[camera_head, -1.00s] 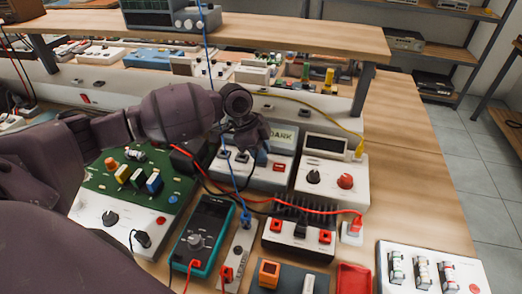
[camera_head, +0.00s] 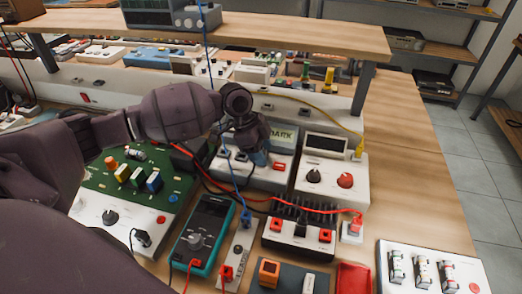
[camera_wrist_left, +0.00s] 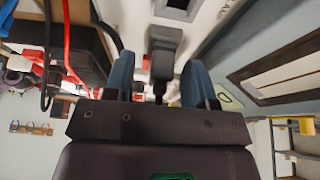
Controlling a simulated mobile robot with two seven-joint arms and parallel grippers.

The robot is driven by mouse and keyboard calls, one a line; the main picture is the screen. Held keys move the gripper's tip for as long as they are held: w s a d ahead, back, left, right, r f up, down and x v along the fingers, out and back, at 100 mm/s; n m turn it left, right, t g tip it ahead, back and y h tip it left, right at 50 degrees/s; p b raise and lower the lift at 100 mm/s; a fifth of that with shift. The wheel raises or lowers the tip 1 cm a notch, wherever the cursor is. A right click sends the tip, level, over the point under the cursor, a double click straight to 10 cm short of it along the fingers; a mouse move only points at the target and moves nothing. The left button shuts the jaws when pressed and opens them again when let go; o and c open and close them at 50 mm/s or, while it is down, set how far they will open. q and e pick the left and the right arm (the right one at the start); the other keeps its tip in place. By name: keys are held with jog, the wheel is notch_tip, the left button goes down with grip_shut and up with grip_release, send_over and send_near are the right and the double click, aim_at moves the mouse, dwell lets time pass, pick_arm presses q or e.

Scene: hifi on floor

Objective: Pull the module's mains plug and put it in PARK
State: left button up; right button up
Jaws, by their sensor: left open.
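A white box with a sign (camera_head: 283,137) that seems to read PARK stands near the middle of the bench in the head view. It has dark sockets on its top and a red switch (camera_head: 279,167). My left gripper (camera_head: 258,158) is over this box, pointing down, and hides part of its top. In the left wrist view its two blue fingers (camera_wrist_left: 159,78) are open on either side of a black plug (camera_wrist_left: 163,55), with a gap at each side. The plug stands at a pale panel; how deep it sits cannot be told. My right gripper is not in view.
A teal multimeter (camera_head: 203,235), a green circuit board (camera_head: 130,180) and a white unit with a red knob (camera_head: 345,181) stand close around. Red, black and blue leads run across the middle. A shelf (camera_head: 290,36) spans behind.

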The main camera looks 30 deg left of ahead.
pick_arm(q)
jog(key=d+p+v, duration=0.1)
jog(key=p+v, duration=0.4)
jog(key=v, duration=1)
jog(key=shift+w+d+r+p, duration=0.25)
jog(key=shift+d+r+p, duration=0.05)
jog(key=shift+r, duration=0.35)
dwell(0.5)
